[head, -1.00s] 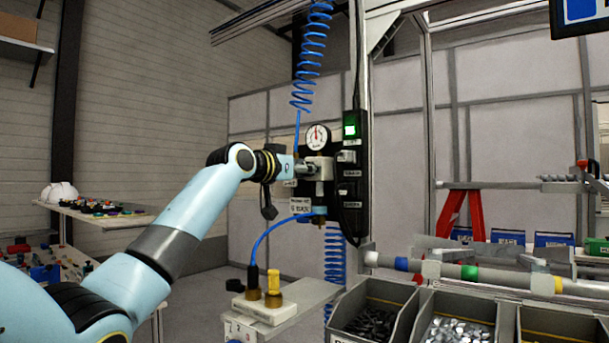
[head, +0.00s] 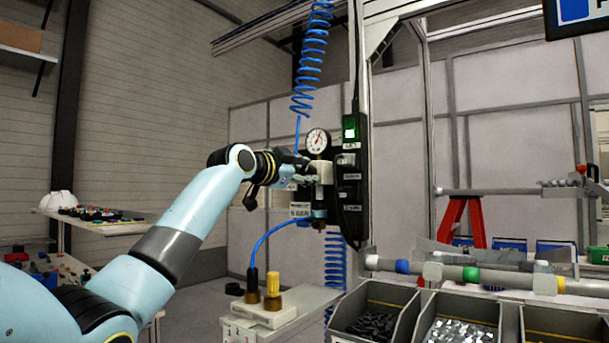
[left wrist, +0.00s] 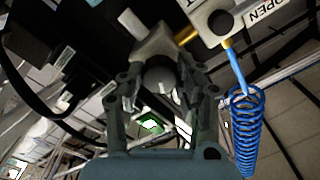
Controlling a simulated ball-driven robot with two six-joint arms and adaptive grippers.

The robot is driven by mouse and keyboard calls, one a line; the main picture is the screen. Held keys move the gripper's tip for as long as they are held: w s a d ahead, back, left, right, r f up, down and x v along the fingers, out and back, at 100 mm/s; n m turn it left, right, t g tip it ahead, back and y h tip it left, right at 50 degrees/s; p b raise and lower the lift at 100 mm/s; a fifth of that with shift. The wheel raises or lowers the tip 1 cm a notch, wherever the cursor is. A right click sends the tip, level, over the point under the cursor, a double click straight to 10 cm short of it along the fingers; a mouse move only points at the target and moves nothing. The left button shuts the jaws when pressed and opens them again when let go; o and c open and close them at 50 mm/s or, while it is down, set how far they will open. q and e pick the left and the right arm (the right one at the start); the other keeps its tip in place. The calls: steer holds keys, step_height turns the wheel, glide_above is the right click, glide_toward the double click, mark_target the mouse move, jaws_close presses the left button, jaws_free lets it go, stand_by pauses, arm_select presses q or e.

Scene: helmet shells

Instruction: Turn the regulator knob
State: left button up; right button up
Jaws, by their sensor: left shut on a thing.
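The regulator (head: 324,174) is a light grey block on a dark upright panel in the head view, with a round white pressure gauge (head: 317,140) above it. The gauge needle points to the upper right. My left gripper (head: 306,172) is at the regulator's left side, shut on its knob. In the left wrist view, the round grey knob (left wrist: 160,76) lies between the two fingers of my left gripper (left wrist: 158,88). In the head view the fingers mostly hide the knob. My right gripper is not in view.
A blue coiled hose (head: 309,60) hangs above the regulator. A yellow-topped fitting (head: 273,286) stands on a small ledge below. Grey bins (head: 372,312) with metal parts are at the lower right. A green-lit switch (head: 350,128) is beside the gauge.

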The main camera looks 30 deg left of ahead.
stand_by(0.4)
arm_select(q)
steer(key=o, duration=1.1)
steer(key=shift+o, duration=0.2)
steer(key=s+a, duration=0.1)
steer(key=s, duration=1)
steer(key=shift+s+a, duration=0.35)
steer(key=shift+s, duration=0.05)
